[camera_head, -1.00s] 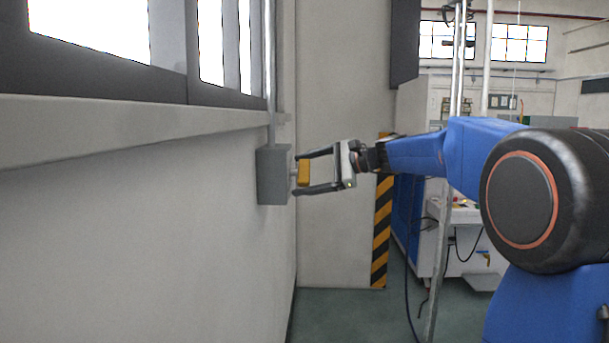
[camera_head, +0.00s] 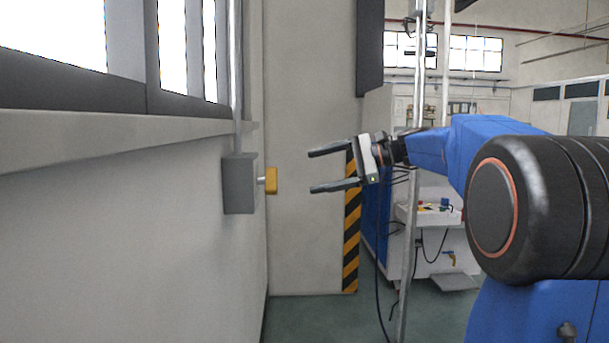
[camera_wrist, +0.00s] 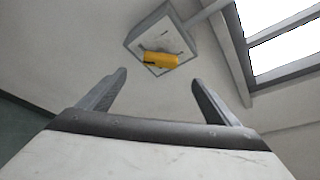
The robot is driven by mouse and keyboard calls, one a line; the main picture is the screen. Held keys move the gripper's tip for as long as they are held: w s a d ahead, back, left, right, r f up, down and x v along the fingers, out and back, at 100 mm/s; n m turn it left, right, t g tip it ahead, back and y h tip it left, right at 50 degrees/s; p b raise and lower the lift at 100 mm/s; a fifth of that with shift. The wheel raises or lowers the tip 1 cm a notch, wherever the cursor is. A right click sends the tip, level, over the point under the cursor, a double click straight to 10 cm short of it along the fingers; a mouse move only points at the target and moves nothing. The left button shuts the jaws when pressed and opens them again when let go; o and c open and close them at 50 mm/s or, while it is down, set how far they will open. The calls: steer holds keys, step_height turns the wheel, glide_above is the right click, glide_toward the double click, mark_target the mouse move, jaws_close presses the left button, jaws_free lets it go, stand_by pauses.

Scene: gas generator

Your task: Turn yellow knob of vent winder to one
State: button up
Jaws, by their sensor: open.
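The vent winder is a grey box (camera_head: 238,184) on the wall under the window ledge. Its yellow knob (camera_head: 271,181) sticks out to the right on a short pale shaft. In the wrist view the yellow knob (camera_wrist: 161,60) shows on the front of the grey box, with a dark mark at its left end. The markings on the box face are too small to read. My gripper (camera_head: 320,170) is open and empty, to the right of the knob and apart from it. In the wrist view the knob lies ahead, beyond the fingertips and between their lines.
A window and its ledge (camera_head: 120,137) run along the left wall. A metal pole (camera_head: 413,210) and a white bench with small coloured parts stand behind my arm. A yellow-black striped strip (camera_head: 351,235) marks a corner behind my gripper. The space between gripper and knob is clear.

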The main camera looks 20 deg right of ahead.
steer(key=shift+v, duration=1.4)
steer(key=s+a+f+n+g+h, duration=0.25)
steer(key=s+a+f, duration=0.25)
steer(key=s+f, duration=0.35)
steer(key=s+a+f+n+g+h, duration=0.1)
steer(key=s+a+f+n+h, duration=0.2)
steer(key=s+a+f, duration=0.45)
steer(key=s+d+f+n+h, duration=0.2)
steer(key=s+f+n, duration=0.3)
steer(key=s+f, duration=0.4)
steer(key=s+d+f+n+h, duration=0.3)
steer(key=s+f+n+h, duration=0.1)
steer(key=s+f, duration=0.5)
step_height(320, 180, down, 2)
steer(key=shift+d+f+n+h, duration=0.2)
steer(key=shift+d+n+h, duration=0.15)
steer(key=shift+n, duration=0.1)
